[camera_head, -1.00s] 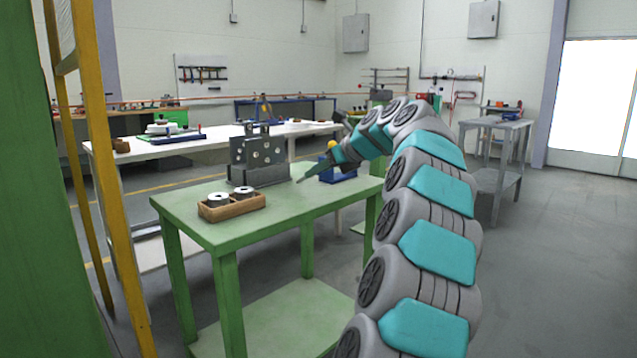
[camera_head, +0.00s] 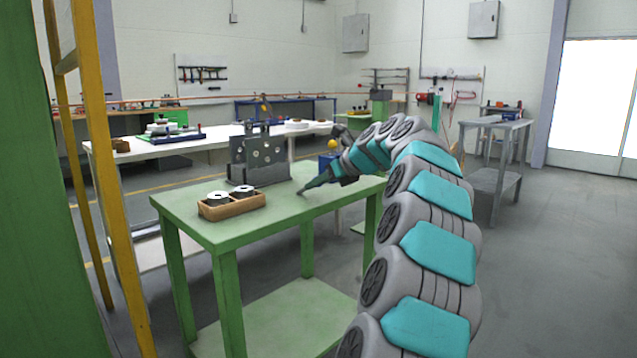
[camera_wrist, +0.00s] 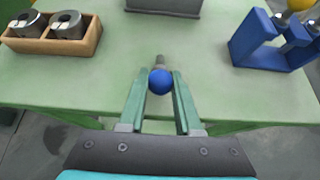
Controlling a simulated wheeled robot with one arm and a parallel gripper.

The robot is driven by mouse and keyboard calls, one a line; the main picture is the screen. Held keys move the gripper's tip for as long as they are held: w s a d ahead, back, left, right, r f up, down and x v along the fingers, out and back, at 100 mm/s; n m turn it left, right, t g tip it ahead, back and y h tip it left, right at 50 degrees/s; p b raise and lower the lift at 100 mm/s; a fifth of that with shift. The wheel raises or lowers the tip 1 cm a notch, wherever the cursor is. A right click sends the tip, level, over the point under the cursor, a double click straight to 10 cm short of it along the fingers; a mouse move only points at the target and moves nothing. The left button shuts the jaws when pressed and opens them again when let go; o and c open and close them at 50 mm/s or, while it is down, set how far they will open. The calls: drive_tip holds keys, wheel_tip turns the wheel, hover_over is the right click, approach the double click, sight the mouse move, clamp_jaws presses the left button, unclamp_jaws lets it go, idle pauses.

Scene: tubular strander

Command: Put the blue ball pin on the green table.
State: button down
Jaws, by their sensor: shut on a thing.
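The blue ball pin (camera_wrist: 160,82) is between the fingers of my gripper (camera_wrist: 160,88) in the wrist view. Its blue ball faces the camera and a short grey shank points away. My gripper is shut on it, over the green table (camera_wrist: 230,103). In the head view my gripper (camera_head: 303,191) is low at the tabletop of the green table (camera_head: 200,231), right of the grey block. The pin is too small to make out there. I cannot tell whether the pin touches the tabletop.
A wooden box (camera_head: 233,206) with two metal rings stands at the table's front left. A grey perforated block (camera_head: 258,158) stands behind it. A blue stand (camera_wrist: 262,42) with a yellow ball is at the right. The tabletop around my gripper is clear.

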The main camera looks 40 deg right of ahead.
drive_tip(key=c, duration=0.6)
unclamp_jaws()
